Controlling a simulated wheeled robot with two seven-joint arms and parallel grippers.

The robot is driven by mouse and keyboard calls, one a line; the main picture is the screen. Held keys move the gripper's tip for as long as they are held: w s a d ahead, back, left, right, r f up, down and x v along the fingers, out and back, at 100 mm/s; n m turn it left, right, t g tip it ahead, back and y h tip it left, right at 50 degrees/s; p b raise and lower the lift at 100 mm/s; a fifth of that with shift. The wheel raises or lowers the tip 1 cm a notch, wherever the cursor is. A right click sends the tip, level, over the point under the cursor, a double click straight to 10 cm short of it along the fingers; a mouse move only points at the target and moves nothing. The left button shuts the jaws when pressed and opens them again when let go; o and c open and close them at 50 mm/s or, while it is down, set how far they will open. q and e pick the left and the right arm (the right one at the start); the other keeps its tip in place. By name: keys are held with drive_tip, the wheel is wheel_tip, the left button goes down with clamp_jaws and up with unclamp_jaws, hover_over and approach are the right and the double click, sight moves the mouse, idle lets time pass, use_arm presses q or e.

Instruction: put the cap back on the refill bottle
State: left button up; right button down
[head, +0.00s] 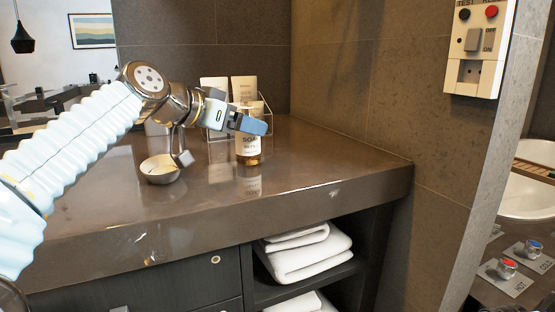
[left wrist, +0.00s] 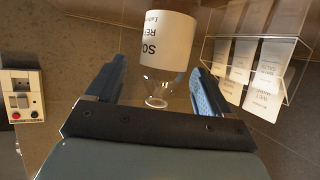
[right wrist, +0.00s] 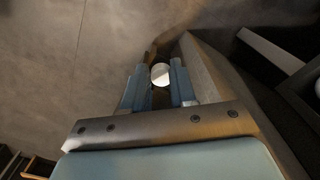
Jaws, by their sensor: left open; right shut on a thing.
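The refill bottle (head: 248,146), clear with a white label and amber contents, stands upright on the counter. In the left wrist view the bottle (left wrist: 166,45) is upside down in the picture, and its clear shoulder and neck show with no cap on it. My left gripper (head: 255,125) is open at the bottle's upper part, and its fingers (left wrist: 158,82) stand either side of the neck with gaps. My right gripper (right wrist: 157,76) is shut on a small round white thing, apparently the cap (right wrist: 161,74). The right gripper is outside the head view.
A clear rack (head: 268,104) with white packets stands behind the bottle; it also shows in the left wrist view (left wrist: 251,39). The counter (head: 335,165) is free to the right, up to the wall.

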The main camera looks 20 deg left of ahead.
use_arm(q)
drive_tip(key=x, duration=0.4)
drive_tip(key=shift+w+a, duration=0.1)
drive_tip(key=shift+w, duration=0.05)
use_arm(e)
drive_tip(key=shift+r, duration=0.2)
use_arm(q)
drive_tip(key=c, duration=1.2)
